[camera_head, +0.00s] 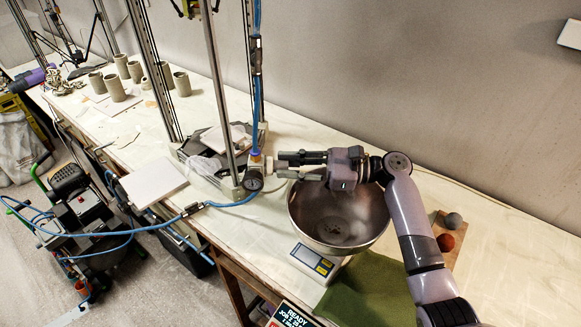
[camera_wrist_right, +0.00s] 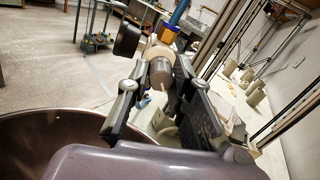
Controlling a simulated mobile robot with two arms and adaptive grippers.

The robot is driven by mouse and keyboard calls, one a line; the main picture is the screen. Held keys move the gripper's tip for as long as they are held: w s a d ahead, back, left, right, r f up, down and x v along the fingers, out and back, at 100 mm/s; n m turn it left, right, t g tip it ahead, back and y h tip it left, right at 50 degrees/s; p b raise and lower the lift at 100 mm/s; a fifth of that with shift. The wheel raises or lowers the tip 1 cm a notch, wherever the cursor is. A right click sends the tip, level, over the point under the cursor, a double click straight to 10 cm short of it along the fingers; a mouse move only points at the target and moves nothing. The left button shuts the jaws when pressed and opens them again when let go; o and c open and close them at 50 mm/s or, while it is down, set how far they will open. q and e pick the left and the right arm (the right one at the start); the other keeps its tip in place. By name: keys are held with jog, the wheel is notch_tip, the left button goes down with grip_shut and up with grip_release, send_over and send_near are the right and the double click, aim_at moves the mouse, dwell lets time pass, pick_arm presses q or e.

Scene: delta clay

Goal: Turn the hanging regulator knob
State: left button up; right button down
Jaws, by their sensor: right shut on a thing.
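The regulator hangs on a blue hose beside a metal upright, with a round pressure gauge (camera_head: 253,180) low on its body. My right gripper (camera_head: 284,165) comes in from the right and is shut on the knob. In the right wrist view its two dark fingers (camera_wrist_right: 158,85) lie on either side of the knob. In the head view the fingers largely hide the knob. My left gripper is not in view.
A metal bowl (camera_head: 304,222) stands on a scale (camera_head: 316,262) just below my right gripper. Metal uprights (camera_head: 216,85) stand close to the regulator. A blue hose (camera_head: 170,222) trails left. Several clay cylinders (camera_head: 114,88) stand at the back left.

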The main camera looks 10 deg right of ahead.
jog(key=c, duration=1.4)
grip_release()
jog(key=s+d, duration=0.2)
jog(key=d, duration=0.9)
jog(key=shift+s+d, duration=0.15)
jog(key=shift+d, duration=0.25)
